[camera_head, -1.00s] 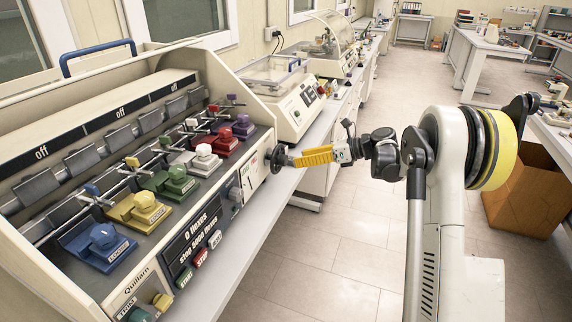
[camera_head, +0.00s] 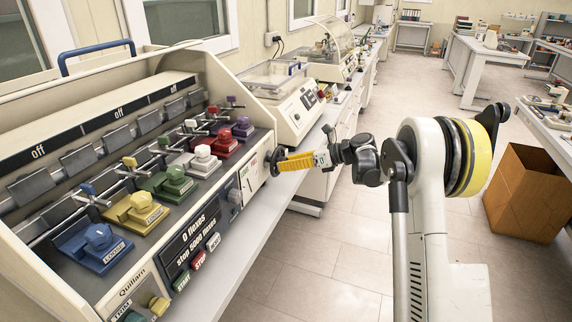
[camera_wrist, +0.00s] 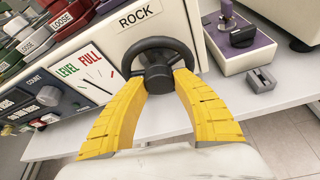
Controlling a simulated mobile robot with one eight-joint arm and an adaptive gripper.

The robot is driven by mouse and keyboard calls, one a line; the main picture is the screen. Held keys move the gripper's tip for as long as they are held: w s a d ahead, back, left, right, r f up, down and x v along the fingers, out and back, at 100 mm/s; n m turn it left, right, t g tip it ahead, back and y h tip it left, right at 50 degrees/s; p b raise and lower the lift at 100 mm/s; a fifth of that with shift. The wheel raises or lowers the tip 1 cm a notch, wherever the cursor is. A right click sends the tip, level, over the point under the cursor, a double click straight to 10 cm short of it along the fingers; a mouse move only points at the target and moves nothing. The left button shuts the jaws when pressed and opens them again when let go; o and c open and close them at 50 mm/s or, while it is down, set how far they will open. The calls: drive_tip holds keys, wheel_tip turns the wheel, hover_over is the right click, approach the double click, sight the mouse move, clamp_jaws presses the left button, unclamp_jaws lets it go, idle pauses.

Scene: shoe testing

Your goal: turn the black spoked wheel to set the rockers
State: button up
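The black spoked wheel (camera_wrist: 157,45) sits below the word ROCK on the cream side panel of the flexing machine. It also shows at the machine's right end in the head view (camera_head: 275,152). My gripper (camera_wrist: 160,82) has its two yellow fingers on either side of the wheel's hub, and the tips appear to press on it. In the head view my gripper (camera_head: 283,162) reaches the wheel from the right. A LEVEL/FULL dial (camera_wrist: 92,72) with a thin red needle lies left of the wheel. The rockers (camera_head: 78,160) are grey blocks in a row, under strips reading "off".
Coloured blocks, such as a blue one (camera_head: 98,245), line the machine's deck. A display (camera_head: 190,240) reads 0 flexes, with START, STOP and another button below. A purple fixture (camera_wrist: 240,48) stands close right of the wheel. Floor (camera_head: 310,250) in front is clear.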

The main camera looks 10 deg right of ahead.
drive_tip(key=shift+n, duration=0.3)
drive_tip(key=shift+n+t+h, duration=0.6)
drive_tip(key=shift+n+t, duration=0.3)
drive_tip(key=shift+n, duration=0.3)
drive_tip(key=n+t+h, duration=0.1)
drive_tip(key=n+t, duration=0.1)
drive_tip(key=n, duration=0.1)
drive_tip(key=shift+n, duration=0.4)
drive_tip(key=o, duration=1.2)
drive_tip(key=shift+w, duration=0.1)
drive_tip(key=v, duration=1.2)
